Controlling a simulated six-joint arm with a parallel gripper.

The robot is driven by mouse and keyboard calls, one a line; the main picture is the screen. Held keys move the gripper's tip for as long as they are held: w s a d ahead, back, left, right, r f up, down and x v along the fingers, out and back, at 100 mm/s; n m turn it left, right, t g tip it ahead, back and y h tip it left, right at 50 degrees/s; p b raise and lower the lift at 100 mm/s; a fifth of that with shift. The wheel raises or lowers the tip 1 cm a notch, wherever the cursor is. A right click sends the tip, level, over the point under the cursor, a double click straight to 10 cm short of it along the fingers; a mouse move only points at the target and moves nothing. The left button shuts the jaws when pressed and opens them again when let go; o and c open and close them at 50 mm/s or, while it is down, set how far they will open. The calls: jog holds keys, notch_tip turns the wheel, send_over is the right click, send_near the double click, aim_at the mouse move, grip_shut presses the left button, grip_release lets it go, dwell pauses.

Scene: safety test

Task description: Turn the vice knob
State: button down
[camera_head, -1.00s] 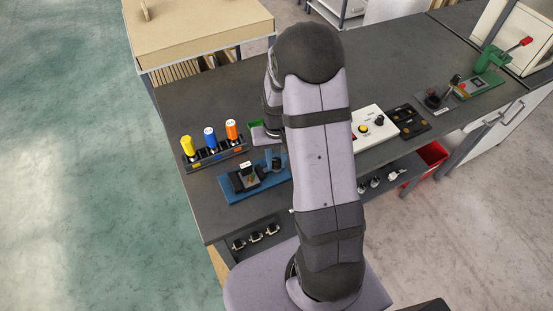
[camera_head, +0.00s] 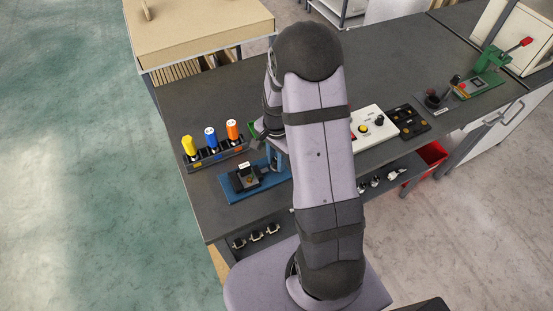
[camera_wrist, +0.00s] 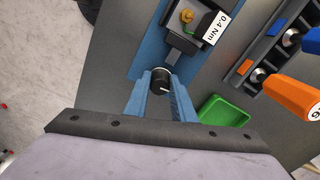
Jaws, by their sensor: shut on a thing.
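The vice knob (camera_wrist: 161,78) is round and black with a light mark line, at the near end of the vice (camera_wrist: 186,43) in the wrist view. My gripper (camera_wrist: 160,85) has its two blue fingers on either side of the knob and is shut on it. In the head view the vice (camera_head: 245,177) sits on a blue base plate (camera_head: 231,191) near the bench's front left edge. A label reading 0.4 Nm (camera_wrist: 217,28) stands on the vice. My gripper (camera_head: 276,166) shows at the right of the vice, partly hidden by my arm, which hides the knob there.
A rack of yellow (camera_head: 188,145), blue (camera_head: 210,137) and orange (camera_head: 232,130) screwdrivers stands behind the vice. A green tray (camera_wrist: 222,117) is close beside my gripper. A white panel with knobs (camera_head: 372,128) lies right of my arm. The bench's back middle is clear.

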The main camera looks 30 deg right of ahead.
aim_at(276, 160)
jog(key=shift+m, duration=1.9)
jog(key=shift+w, duration=0.1)
jog(key=c, duration=1.8)
grip_release()
jog(key=shift+r, duration=0.15)
jog(key=shift+r+b, duration=0.8)
jog(key=shift+r, duration=2.8)
